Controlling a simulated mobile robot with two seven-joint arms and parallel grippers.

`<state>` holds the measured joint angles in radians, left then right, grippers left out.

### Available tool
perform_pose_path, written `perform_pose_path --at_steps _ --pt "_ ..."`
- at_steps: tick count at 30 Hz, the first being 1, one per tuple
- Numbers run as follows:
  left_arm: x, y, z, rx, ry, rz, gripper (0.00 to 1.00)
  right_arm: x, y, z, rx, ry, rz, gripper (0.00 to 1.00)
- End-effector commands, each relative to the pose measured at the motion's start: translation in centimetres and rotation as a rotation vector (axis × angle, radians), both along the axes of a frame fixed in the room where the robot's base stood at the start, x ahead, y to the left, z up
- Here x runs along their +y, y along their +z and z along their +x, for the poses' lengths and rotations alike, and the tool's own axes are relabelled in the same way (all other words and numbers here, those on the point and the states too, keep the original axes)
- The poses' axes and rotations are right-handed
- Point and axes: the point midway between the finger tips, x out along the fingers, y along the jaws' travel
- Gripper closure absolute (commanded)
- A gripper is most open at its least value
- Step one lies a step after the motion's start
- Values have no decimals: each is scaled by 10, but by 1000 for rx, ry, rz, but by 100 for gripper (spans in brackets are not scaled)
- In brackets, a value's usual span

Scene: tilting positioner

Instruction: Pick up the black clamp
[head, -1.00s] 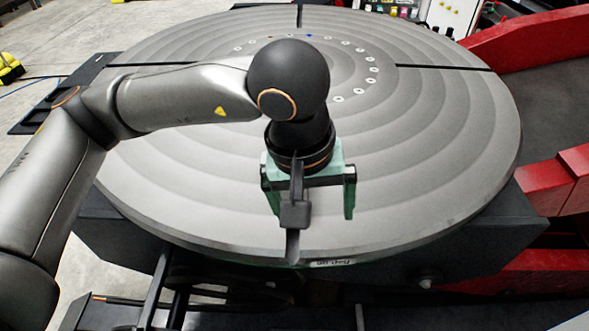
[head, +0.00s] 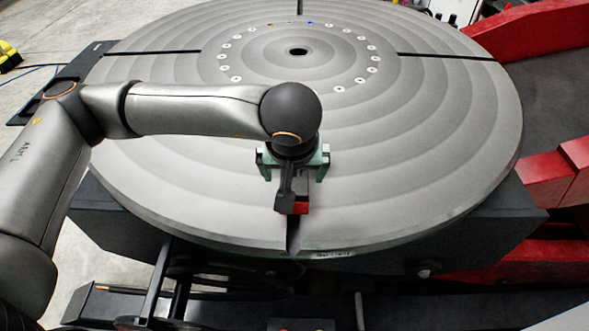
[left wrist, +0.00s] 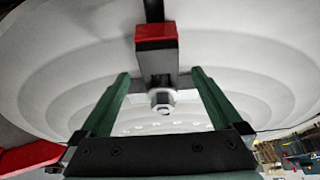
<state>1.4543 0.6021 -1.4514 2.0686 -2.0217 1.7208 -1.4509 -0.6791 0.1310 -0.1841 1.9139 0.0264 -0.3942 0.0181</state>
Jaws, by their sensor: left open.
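The black clamp (left wrist: 156,62) has a red end and a grey nut at its near end in the left wrist view. It stands on the round turntable, in line with a dark slot. In the head view only its red end (head: 301,208) shows clearly; my wrist parts hide most of the rest. My left gripper (head: 293,174) is above the turntable near the clamp, with its green fingers open. In the left wrist view the fingers (left wrist: 160,73) are apart on either side of the clamp's line, not visibly touching it. My right gripper is not in view.
The grey turntable (head: 420,150) has ring steps, slots and a circle of pale markers around a centre hole (head: 298,52). Its surface around the clamp is clear. Red machine frame parts (head: 545,180) stand at the right. A dark base lies under the turntable.

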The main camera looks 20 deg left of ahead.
Motion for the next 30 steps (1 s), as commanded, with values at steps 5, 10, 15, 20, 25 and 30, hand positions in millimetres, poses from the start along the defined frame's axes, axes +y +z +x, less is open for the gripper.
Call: perform_pose_path --at_steps 5,10,15,20,25,30 --pt "2 -20 9 2 0 0 0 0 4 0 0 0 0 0" --pt "2 -24 10 1 -2 0 0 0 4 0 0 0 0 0" --pt "2 -23 10 1 -1 -1 7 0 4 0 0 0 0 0" --pt "2 -23 10 0 -1 -1 25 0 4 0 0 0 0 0" --pt "2 -23 10 0 -1 -1 44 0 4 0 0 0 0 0" --pt "2 -23 10 0 -1 -1 63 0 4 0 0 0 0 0"
